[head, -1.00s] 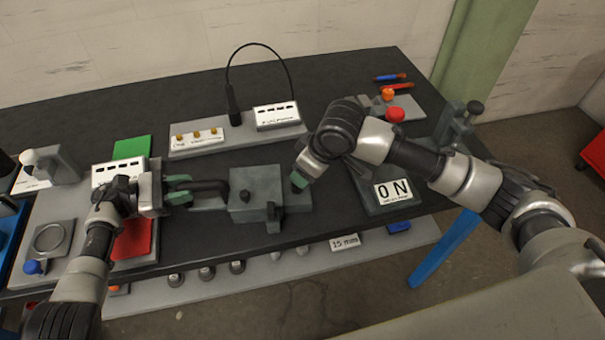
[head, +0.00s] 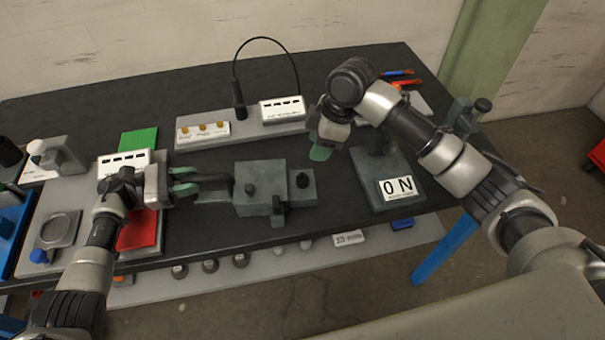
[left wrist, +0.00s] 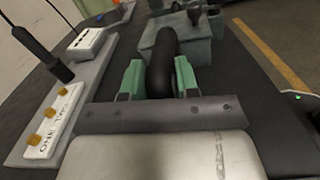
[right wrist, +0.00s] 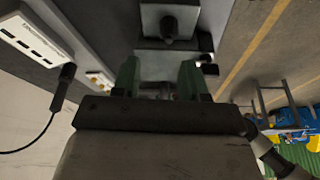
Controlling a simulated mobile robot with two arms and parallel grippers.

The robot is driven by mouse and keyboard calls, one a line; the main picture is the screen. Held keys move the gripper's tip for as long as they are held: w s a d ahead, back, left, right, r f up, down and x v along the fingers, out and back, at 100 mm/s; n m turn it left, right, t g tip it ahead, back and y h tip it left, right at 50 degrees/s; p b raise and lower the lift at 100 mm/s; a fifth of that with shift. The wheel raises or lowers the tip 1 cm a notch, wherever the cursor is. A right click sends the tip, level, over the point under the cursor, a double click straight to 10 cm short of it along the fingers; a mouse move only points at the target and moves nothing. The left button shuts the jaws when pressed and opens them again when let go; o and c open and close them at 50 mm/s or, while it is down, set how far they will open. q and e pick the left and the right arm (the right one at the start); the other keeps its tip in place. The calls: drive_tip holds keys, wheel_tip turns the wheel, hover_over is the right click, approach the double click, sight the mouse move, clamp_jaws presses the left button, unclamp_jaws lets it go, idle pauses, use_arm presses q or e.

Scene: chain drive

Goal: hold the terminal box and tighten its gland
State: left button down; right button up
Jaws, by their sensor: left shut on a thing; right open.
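The grey terminal box (head: 260,180) sits on the dark bench, with a dark knob on top and a small lever at its front. A black curved handle (left wrist: 164,58) extends from its left side. My left gripper (head: 186,184) is shut on this handle; its green fingers sit either side of it in the left wrist view. A dark round fitting (head: 301,180), probably the gland, is on the low block at the box's right end. My right gripper (head: 321,148) is open and empty, above and right of that fitting, apart from it. The box also shows in the right wrist view (right wrist: 150,18).
A grey rail (head: 240,127) with white labelled blocks and a looped black cable stands behind the box. A panel with an "ON" sign (head: 397,187) is to the right. Green (head: 138,140) and red (head: 137,232) pads lie left. Bare bench lies between box and panel.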

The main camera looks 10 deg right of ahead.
sight(302, 176)
drive_tip(key=a+f+n, duration=0.1)
drive_tip(key=f, duration=0.2)
drive_tip(key=a+f+n+g, duration=0.1)
drive_tip(key=f+n, duration=0.1)
drive_tip(key=f, duration=0.1)
drive_tip(key=a+f+n+g+y, duration=0.1)
drive_tip(key=a+f, duration=0.1)
drive_tip(key=f, duration=0.2)
drive_tip(key=shift+s+n, duration=0.25)
drive_tip(key=shift+n, duration=0.15)
drive_tip(key=shift+r, duration=0.1)
drive_tip(key=c, duration=0.7)
drive_tip(key=shift+o, duration=0.2)
drive_tip(key=m+t, duration=0.2)
drive_tip(key=m, duration=0.3)
drive_tip(key=shift+m, duration=0.3)
drive_tip(key=m+t+h, duration=0.1)
drive_tip(key=m+t, duration=0.1)
drive_tip(key=m, duration=0.3)
drive_tip(key=shift+m, duration=0.3)
